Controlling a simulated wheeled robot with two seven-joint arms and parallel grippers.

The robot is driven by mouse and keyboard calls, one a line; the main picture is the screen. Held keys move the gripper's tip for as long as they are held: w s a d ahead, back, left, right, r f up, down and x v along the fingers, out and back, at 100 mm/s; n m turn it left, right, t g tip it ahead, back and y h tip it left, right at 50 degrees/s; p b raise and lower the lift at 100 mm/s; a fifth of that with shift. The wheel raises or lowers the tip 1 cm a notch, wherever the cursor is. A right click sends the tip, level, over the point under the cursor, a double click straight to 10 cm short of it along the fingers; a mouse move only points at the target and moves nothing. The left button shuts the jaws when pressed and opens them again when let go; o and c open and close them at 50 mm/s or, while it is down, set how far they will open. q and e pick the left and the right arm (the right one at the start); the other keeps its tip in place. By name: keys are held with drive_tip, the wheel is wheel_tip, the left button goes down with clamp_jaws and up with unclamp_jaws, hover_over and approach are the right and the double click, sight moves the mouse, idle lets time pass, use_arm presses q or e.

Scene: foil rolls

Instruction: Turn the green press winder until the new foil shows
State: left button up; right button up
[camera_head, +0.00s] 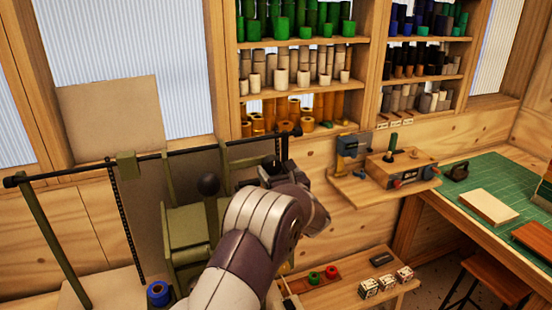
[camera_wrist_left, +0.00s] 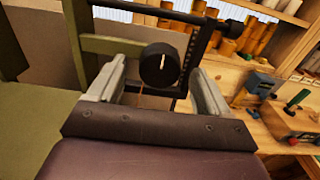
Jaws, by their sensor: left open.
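The green press (camera_head: 188,225) stands at the left below the window, with a black bar across its top and a black ball-topped lever. It also shows in the left wrist view (camera_wrist_left: 35,115). A round black knob with a pale line on its face, which looks like the winder (camera_wrist_left: 158,65), is on its right side. My left gripper (camera_head: 272,165) is at this side, mostly hidden by my arm in the head view. In the left wrist view its fingers (camera_wrist_left: 160,85) are open, one on each side of the knob; I cannot tell whether they touch it. No foil is clearly visible.
A blue roll (camera_head: 158,293) stands left of my arm. A low bench (camera_head: 345,292) holds red and green rolls and printed blocks. A wall shelf (camera_head: 345,190) carries small machines. Racks of rolls (camera_head: 300,42) are behind. A green-matted table (camera_head: 500,172) is at the right.

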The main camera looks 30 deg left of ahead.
use_arm(q)
drive_tip(key=shift+x, duration=0.85)
drive_tip(key=shift+d, duration=0.25)
drive_tip(key=shift+a, duration=0.2)
drive_tip(key=c, duration=1)
drive_tip(key=shift+d+f+m+b, duration=0.1)
drive_tip(key=shift+f+m+b, duration=0.1)
drive_tip(key=shift+m+b, duration=0.35)
drive_tip(key=m+b, duration=0.3)
drive_tip(key=b, duration=0.2)
drive_tip(key=shift+m, duration=0.25)
drive_tip(key=m+b, duration=0.2)
drive_tip(key=shift+m, duration=0.3)
drive_tip(key=m+b, duration=0.1)
drive_tip(key=m, duration=0.1)
drive_tip(key=shift+w+d+r+m, duration=0.1)
drive_tip(key=shift+m, duration=0.3)
drive_tip(key=m, duration=0.2)
drive_tip(key=shift+m, duration=0.4)
drive_tip(key=m, duration=0.3)
drive_tip(key=shift+m, duration=0.3)
drive_tip(key=shift+m+p, duration=0.4)
drive_tip(key=shift+m, duration=1.2)
